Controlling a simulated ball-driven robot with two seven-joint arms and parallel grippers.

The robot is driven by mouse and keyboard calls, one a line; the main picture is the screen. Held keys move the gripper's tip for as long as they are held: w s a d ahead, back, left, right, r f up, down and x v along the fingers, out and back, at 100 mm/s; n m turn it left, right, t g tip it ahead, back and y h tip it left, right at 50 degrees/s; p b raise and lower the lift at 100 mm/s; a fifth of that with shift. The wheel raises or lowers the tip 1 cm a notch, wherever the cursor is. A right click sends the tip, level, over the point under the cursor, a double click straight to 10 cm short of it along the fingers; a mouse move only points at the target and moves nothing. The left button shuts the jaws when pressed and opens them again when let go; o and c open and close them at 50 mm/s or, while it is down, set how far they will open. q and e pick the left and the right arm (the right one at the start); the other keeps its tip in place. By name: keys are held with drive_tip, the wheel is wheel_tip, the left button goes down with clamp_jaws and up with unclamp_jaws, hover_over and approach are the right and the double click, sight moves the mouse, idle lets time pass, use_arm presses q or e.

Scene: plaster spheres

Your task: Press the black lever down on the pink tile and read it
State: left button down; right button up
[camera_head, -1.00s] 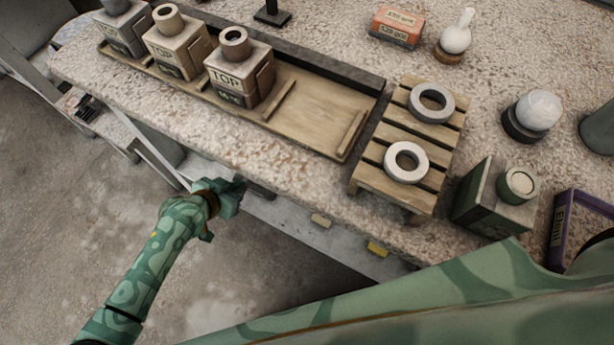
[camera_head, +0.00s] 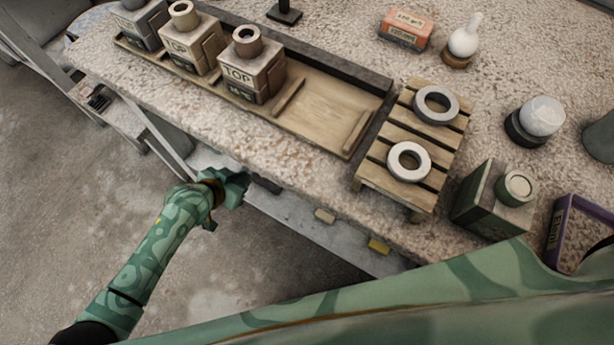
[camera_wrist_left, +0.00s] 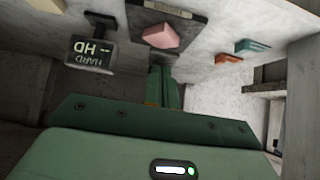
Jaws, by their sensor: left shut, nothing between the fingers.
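The pink tile (camera_wrist_left: 160,36) lies on a dark grey plate (camera_wrist_left: 186,18) in the left wrist view. In the head view the left gripper (camera_head: 242,186) is at the table's near edge, by a dark object (camera_head: 265,183) on a lower ledge. My right gripper is out of view.
An orange block (camera_wrist_left: 229,58) and a teal block (camera_wrist_left: 252,46) lie right of the plate. On the speckled table (camera_head: 200,120) stand a wooden tray (camera_head: 330,112) with boxes, a slatted rack (camera_head: 400,185) with two rings, and a green box (camera_head: 490,200). Floor left of the table is clear.

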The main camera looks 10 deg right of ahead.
use_arm(q)
drive_tip(key=shift+r+p, duration=2.05)
drive_tip(key=shift+r, duration=0.8)
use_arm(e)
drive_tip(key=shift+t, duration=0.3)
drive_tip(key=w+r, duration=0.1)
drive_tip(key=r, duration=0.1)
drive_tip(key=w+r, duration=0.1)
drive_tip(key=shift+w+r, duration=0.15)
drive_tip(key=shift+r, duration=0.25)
use_arm(q)
drive_tip(key=shift+f, duration=0.1)
